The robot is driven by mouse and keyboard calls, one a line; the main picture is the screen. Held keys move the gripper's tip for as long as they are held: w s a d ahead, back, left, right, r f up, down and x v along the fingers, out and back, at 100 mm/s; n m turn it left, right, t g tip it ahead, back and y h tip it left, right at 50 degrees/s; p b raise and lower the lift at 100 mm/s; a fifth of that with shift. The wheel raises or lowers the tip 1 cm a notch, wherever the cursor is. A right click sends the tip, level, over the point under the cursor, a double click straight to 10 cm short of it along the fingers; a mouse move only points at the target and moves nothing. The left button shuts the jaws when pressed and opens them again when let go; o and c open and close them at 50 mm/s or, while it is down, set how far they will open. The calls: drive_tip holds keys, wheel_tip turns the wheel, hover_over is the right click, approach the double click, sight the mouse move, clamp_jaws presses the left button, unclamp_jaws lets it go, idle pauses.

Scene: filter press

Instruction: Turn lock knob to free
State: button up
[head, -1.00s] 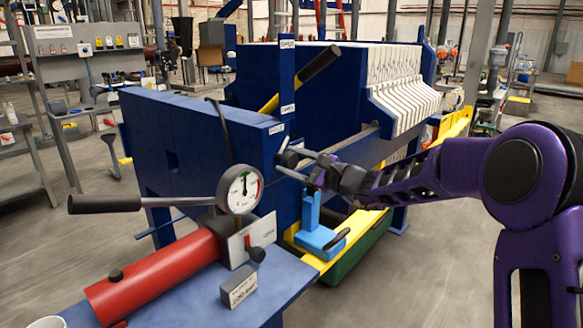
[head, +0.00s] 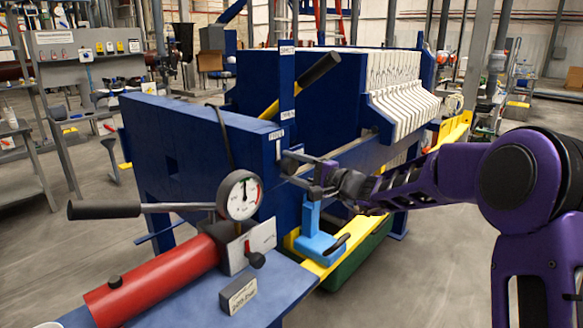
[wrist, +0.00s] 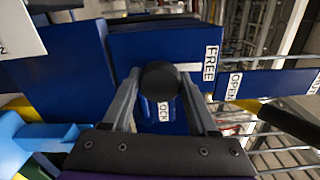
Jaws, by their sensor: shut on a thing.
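The lock knob (wrist: 160,80) is a black round ball, seen end-on in the wrist view between the two grey fingers. My gripper (wrist: 158,84) is shut on it, one finger on each side. A FREE label (wrist: 210,63) is to the right of the knob, and a LOCK label (wrist: 163,111) shows just below it, partly covered. In the head view my gripper (head: 306,170) is at the front blue plate of the press, just below and right of the FREE label (head: 277,135). The knob's stem is hidden, so I cannot tell its exact angle.
A black-ended yellow lever (head: 318,70) rises above the press, beside an OPEN label (wrist: 234,86). A light blue stand (head: 314,240) is just under my gripper. A pressure gauge (head: 239,195), red cylinder (head: 155,280) and black-gripped pump handle (head: 105,209) are at front left.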

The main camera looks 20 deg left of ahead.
idle(0.5)
drive_tip(key=o, duration=1.4)
drive_tip(key=shift+c, duration=0.2)
drive_tip(key=v, duration=1.7)
drive_tip(key=shift+d, duration=0.25)
drive_tip(key=shift+f, duration=0.1)
